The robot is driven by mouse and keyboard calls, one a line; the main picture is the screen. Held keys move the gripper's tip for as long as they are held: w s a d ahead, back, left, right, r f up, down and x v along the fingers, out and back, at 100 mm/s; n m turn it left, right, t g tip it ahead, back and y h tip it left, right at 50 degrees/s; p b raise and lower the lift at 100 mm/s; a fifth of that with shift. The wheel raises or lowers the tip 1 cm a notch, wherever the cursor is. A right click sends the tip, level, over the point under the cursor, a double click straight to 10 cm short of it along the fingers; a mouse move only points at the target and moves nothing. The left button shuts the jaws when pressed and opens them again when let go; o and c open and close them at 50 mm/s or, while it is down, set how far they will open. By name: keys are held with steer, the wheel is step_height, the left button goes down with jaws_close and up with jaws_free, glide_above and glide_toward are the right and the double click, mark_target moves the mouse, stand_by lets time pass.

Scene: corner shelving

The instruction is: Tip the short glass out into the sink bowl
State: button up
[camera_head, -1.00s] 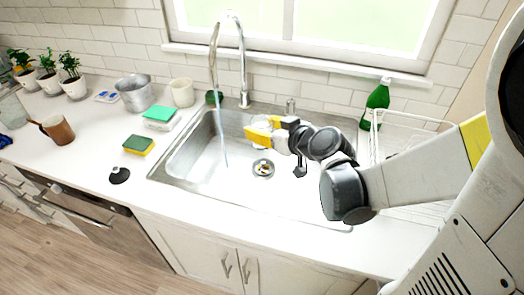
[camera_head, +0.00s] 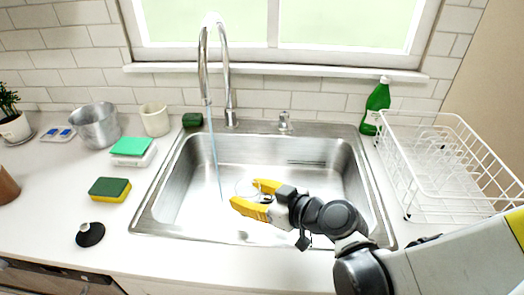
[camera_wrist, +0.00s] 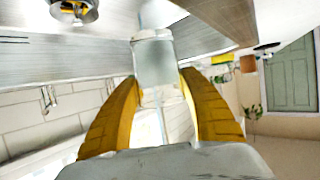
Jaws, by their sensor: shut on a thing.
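My gripper (camera_head: 250,196), with yellow fingers, is shut on the short clear glass (camera_wrist: 154,62) over the sink bowl. The glass sits between both fingers in the wrist view, and its faint outline (camera_head: 243,187) shows in the head view. Its tilt and contents are hard to make out. The steel sink bowl (camera_head: 290,150) surrounds the area below my gripper. In the wrist view, the drain (camera_wrist: 75,10) shows at the top left with something orange in it.
A thin water stream (camera_head: 214,150) falls from the tall faucet (camera_head: 228,85), left of my gripper. A white dish rack (camera_head: 440,170) and green bottle (camera_head: 376,105) stand right of the sink. A sponge (camera_head: 110,189) and black stopper (camera_head: 90,235) lie left.

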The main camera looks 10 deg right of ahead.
mark_target(251, 195)
steer(key=shift+f, duration=0.1)
steer(key=shift+w+d+f+m+g+b, duration=0.2)
steer(key=shift+w+f+m+g+b, duration=0.15)
steer(key=shift+f, duration=0.25)
steer(key=shift+w+d+f+m+g+b, duration=0.25)
steer(key=shift+w+f, duration=0.15)
steer(key=shift+f, duration=0.2)
steer(key=shift+w+d+r+m+g+y+p, duration=0.1)
steer(key=shift+w+d+m+g+y+p, duration=0.2)
steer(key=shift+w+m+g+p, duration=0.25)
steer(key=shift+w+d+r+m+g+y+p, duration=0.15)
steer(key=shift+w+d+m+g+p, duration=0.25)
steer(key=shift+w, duration=0.3)
steer(key=shift+w+d+m+g+y+p, duration=0.25)
steer(key=shift+w+m+g+p, duration=0.2)
steer(key=shift+w+m+g, duration=0.15)
steer(key=shift+w, duration=0.1)
steer(key=shift+w+r+m+g+p, duration=0.15)
steer(key=shift+r+m+g+p, duration=0.1)
steer(key=shift+m+g+p, duration=0.15)
steer(key=shift+w+d+r+m+g+y, duration=0.1)
steer(key=shift+r+m+g+y, duration=0.15)
steer(key=shift+m+g+y, duration=0.25)
steer(key=shift+w+d+r+m+g+y+p, duration=0.1)
steer(key=shift+r+m+g+y+p, duration=0.15)
steer(key=shift+m+g+p, duration=0.15)
steer(key=shift+w+r+m+g+y+p, duration=0.15)
steer(key=shift+m+g+y, duration=0.1)
steer(key=shift+m, duration=0.2)
